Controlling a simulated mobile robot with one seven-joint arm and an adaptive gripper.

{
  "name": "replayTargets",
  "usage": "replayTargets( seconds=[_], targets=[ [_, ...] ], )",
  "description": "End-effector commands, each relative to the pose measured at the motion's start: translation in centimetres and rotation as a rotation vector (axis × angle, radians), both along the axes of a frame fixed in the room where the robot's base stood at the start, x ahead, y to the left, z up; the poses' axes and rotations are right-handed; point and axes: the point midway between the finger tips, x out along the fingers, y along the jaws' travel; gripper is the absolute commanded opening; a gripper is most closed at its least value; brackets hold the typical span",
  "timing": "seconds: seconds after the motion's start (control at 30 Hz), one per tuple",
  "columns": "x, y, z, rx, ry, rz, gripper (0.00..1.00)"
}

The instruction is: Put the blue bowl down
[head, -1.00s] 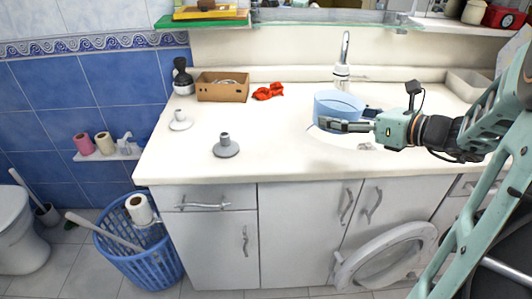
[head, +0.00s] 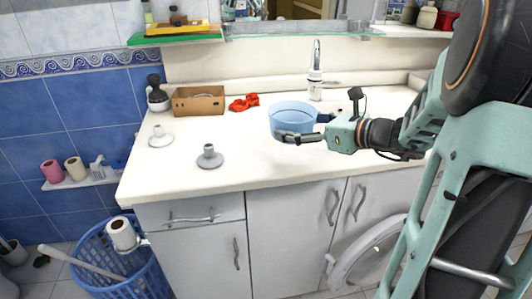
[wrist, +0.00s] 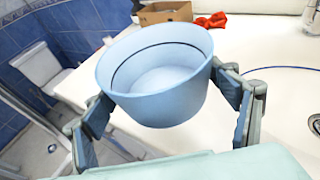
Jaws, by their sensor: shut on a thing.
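The blue bowl (head: 291,117) is light blue, empty and close to upright, seen over the right part of the white counter (head: 235,168) in the head view. My gripper (head: 307,130) comes from the right and is shut on it. In the wrist view the bowl (wrist: 156,84) sits between the two fingers of my gripper (wrist: 162,112), one on each side of its wall. Whether its base touches the counter is hard to tell.
Two grey-white stoppers (head: 209,156) are on the left part. A tap (head: 315,72) rises behind the bowl. The counter's front middle is clear.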

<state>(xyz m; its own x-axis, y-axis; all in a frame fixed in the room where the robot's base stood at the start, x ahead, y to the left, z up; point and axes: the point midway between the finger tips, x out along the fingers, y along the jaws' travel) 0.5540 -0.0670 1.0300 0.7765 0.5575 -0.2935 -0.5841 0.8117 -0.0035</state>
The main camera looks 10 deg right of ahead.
Motion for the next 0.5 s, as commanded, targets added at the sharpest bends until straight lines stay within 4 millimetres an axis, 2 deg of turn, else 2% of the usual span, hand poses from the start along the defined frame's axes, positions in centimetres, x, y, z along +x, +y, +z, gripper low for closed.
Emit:
replayTargets(
  seconds=[0.1, 0.2, 0.33, 0.5],
  targets=[
    [2.1, 2.3, -1.6, 0.002, 0.000, 0.006, 0.46],
    [3.5, 3.6, -3.6, 0.004, 0.004, 0.001, 0.46],
    [4.8, 4.8, -5.6, 0.002, 0.001, 0.001, 0.46],
    [5.6, 5.5, -6.6, 0.000, -0.001, -0.001, 0.46]
  ],
)
